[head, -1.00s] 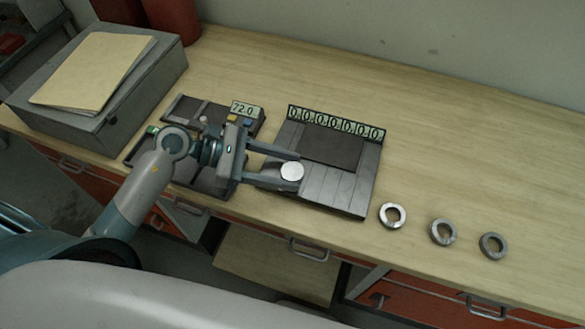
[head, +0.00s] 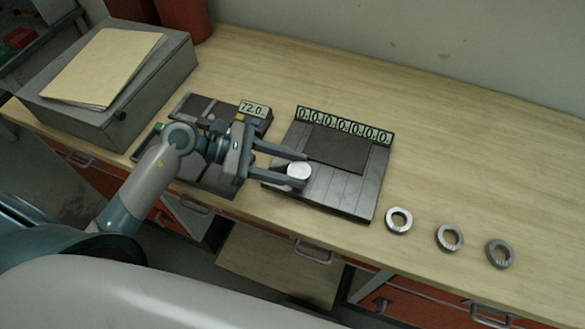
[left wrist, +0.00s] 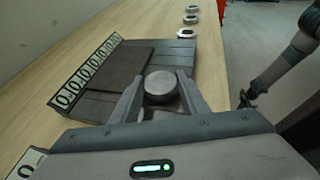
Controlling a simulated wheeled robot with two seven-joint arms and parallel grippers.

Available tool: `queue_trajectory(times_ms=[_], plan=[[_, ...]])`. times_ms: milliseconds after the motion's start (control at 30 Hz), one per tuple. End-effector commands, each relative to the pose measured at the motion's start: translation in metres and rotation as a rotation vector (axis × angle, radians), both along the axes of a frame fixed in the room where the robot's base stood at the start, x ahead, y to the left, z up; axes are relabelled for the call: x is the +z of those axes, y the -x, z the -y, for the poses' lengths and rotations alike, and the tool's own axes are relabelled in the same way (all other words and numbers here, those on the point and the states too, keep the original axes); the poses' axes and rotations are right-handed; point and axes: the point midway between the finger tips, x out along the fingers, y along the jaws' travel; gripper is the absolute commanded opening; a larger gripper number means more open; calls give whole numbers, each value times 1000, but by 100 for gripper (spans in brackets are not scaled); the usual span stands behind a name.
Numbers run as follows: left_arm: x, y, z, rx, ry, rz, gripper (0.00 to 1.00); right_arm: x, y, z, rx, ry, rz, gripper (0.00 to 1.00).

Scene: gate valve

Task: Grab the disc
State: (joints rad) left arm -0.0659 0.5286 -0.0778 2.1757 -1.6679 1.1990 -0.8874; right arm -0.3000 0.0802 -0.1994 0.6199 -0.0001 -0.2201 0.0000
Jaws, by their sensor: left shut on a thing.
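The disc (head: 299,170) is a small, pale, round metal piece near the left front of a dark slatted panel. It also shows in the left wrist view (left wrist: 161,84). My left gripper (head: 303,171) reaches in from the left and is shut on the disc, one finger on each side. In the left wrist view its two fingers flank the disc. I cannot tell whether the disc touches the panel (head: 352,192) beneath it. In the left wrist view, my right arm (left wrist: 290,65) hangs off the bench edge. Its dark end (left wrist: 244,99) is too small to read.
Several zero readouts (head: 345,125) line the panel's back edge. A device with a 72.0 display (head: 254,109) lies under my left arm. Three metal rings (head: 449,238) lie at the right. A grey box (head: 110,95) with a folder stands at the left. The bench behind the panel is clear.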

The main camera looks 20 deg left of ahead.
Motion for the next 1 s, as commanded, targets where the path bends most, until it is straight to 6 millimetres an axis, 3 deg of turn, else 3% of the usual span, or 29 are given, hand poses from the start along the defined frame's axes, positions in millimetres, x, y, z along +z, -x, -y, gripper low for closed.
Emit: queue_trajectory(times_ms=[267,700,1000], plan=[[32,0,0,-3,-2,10,8,-20,0,0,0,0,0,0],[76,38,59,-3,4,9,8,-37,0,0,0,0,0,0],[96,50,77,-2,3,-1,8,1,0,0,1,0,0,0]])
